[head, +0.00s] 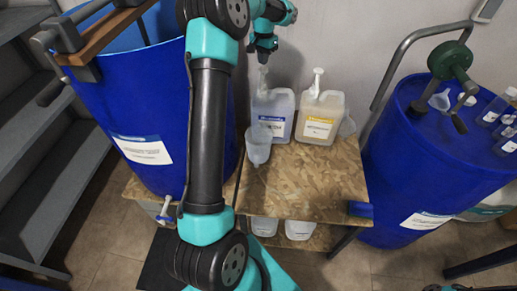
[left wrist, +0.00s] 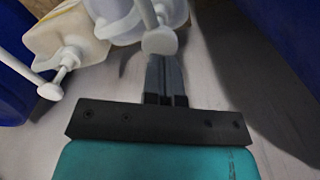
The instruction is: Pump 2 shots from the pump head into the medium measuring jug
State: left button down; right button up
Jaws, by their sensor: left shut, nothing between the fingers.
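A translucent measuring jug (head: 258,150) stands on the wooden table in front of a white can with a blue label (head: 271,112). That can has a white pump head (head: 263,78), upright on top. My left gripper (head: 263,58) is right above this pump head, its fingers shut and empty. In the left wrist view, the fingertips (left wrist: 164,66) are close to the white pump head (left wrist: 160,40); I cannot tell whether they touch. Whether the jug is the medium one, and what is in it, I cannot tell.
A can with a yellow label (head: 318,117) and its own pump (head: 317,82) stands to the right. Blue drums flank the table, left (head: 135,110) and right (head: 420,165). The table's front (head: 310,185) is clear. More cans sit below.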

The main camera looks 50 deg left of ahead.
aim_at(263, 69)
pick_arm(q)
jog(key=shift+f, duration=0.1)
dwell(0.4)
jog(key=shift+f, duration=3.15)
jog(key=shift+r, duration=3.25)
jog(key=shift+r, duration=0.1)
notch_tip(263, 69, up, 6)
jog(key=shift+f, duration=0.1)
jog(key=shift+w+d, duration=0.1)
